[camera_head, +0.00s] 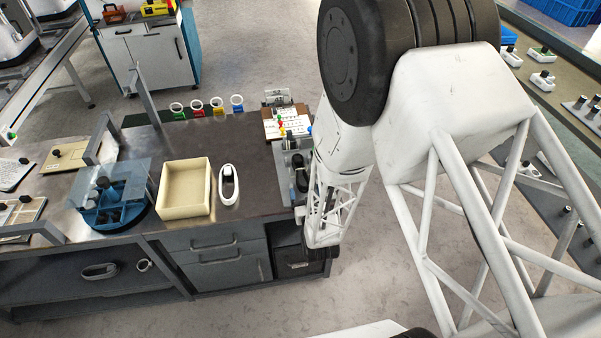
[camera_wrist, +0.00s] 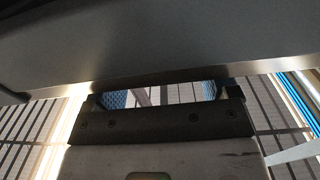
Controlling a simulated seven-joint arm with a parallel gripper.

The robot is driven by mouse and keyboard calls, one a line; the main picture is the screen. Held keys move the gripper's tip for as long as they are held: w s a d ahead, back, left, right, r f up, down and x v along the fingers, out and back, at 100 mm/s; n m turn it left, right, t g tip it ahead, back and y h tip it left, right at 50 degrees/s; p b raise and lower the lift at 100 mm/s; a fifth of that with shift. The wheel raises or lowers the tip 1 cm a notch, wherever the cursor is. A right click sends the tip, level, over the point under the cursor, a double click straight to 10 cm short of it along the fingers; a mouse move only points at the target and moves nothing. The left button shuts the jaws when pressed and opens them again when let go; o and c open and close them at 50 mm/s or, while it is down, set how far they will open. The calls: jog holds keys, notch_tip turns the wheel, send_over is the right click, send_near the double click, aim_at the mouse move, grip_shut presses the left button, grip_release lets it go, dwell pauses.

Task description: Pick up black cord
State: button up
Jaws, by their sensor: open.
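I cannot pick out a black cord for certain. A small dark item (camera_head: 301,180) lies on a grey panel at the right end of the workbench in the head view, partly hidden by my arm; it is too small to tell if it is a cord. My gripper (camera_wrist: 163,97) shows in the wrist view with its two fingers wide apart and nothing between them. A large dark grey surface (camera_wrist: 160,40) with a pale edge fills the top of that view, close to the fingers. The head view does not show the fingers clearly.
The workbench (camera_head: 245,140) holds a cream open box (camera_head: 186,210), a white oval holder (camera_head: 229,186) and a blue round fixture (camera_head: 112,207). Several coloured ring-topped items stand along its back edge. Drawers (camera_head: 218,258) are below. Another bench with blue crates (camera_head: 570,10) is at the right.

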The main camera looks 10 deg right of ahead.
jog(key=shift+c, duration=0.2)
jog(key=c, duration=0.8)
jog(key=shift+r, duration=0.2)
jog(key=shift+r, duration=0.8)
jog(key=shift+s+r, duration=0.1)
jog(key=shift+r, duration=0.85)
jog(key=s+d+r, duration=0.1)
jog(key=s, duration=1.4)
jog(key=shift+s, duration=0.4)
jog(key=shift+r, duration=0.1)
